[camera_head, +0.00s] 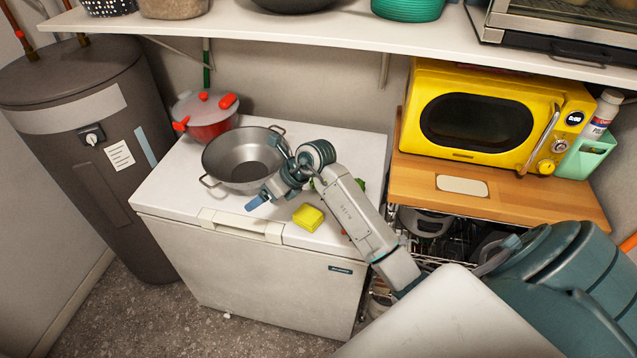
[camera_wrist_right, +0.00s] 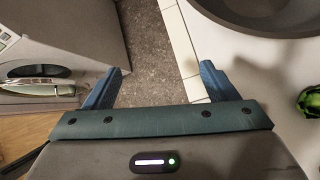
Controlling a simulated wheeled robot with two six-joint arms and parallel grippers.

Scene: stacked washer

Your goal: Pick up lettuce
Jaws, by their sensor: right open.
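The lettuce (camera_head: 361,184) appears as small green patches on the white chest freezer, mostly hidden behind my right arm in the head view. In the right wrist view a green leafy piece (camera_wrist_right: 308,103) shows at the right edge, partly cut off, to the right of the fingers and apart from them. My right gripper (camera_head: 268,175) is over the freezer top beside the metal wok, left of the lettuce. In its wrist view the gripper (camera_wrist_right: 160,82) is open with nothing between the fingers. My left gripper is not in view.
A metal wok (camera_head: 228,168) and a red pot (camera_head: 209,125) stand on the freezer (camera_head: 180,185). A yellow block (camera_head: 308,217) lies near its front edge. A yellow microwave (camera_head: 482,118) stands on a wooden counter (camera_head: 420,180) at right. A white shelf (camera_head: 250,32) spans above.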

